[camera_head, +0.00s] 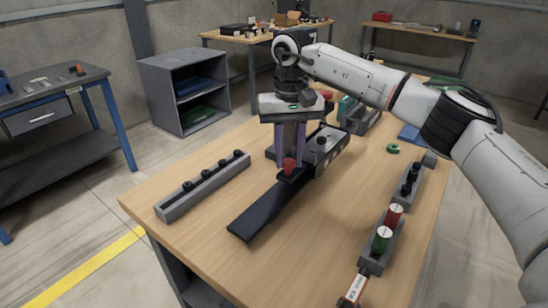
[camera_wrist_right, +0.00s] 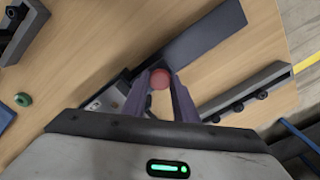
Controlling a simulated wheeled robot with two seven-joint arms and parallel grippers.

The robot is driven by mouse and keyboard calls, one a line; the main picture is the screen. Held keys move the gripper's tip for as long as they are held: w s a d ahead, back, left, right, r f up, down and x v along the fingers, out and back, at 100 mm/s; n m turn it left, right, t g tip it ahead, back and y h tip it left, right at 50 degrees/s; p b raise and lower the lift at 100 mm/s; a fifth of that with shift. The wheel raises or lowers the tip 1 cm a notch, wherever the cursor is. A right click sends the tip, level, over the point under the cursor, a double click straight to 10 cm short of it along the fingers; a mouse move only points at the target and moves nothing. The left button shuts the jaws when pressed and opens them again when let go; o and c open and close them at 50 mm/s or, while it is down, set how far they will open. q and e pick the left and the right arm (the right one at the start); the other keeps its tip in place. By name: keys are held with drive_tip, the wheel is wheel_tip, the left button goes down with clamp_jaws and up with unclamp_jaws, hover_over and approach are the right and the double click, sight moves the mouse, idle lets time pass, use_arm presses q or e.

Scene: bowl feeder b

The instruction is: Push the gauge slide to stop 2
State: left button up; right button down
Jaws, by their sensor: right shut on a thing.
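The gauge is a long dark flat rail (camera_head: 262,210) that runs from the front of the wooden table back to a grey-black block (camera_head: 325,140). A red knob (camera_head: 289,165) sits on a small dark slide on this rail, near the block. My right gripper (camera_head: 289,160) points down with its fingers shut on the knob. In the wrist view the round red top of the knob (camera_wrist_right: 160,78) shows between the two fingertips, with the bare rail (camera_wrist_right: 200,42) beyond it. I cannot make out any stop marks. My left gripper is not in view.
A grey bar with several black knobs (camera_head: 203,186) lies left of the rail. At the right is a grey holder with red and green cylinders (camera_head: 381,240). A green ring (camera_head: 393,148) lies behind it. Bare tabletop (camera_head: 320,225) lies right of the rail.

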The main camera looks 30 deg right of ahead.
idle(0.3)
drive_tip(key=c, duration=1.4)
unclamp_jaws()
wheel_tip(320, 180, up, 10)
drive_tip(key=shift+r, duration=0.2)
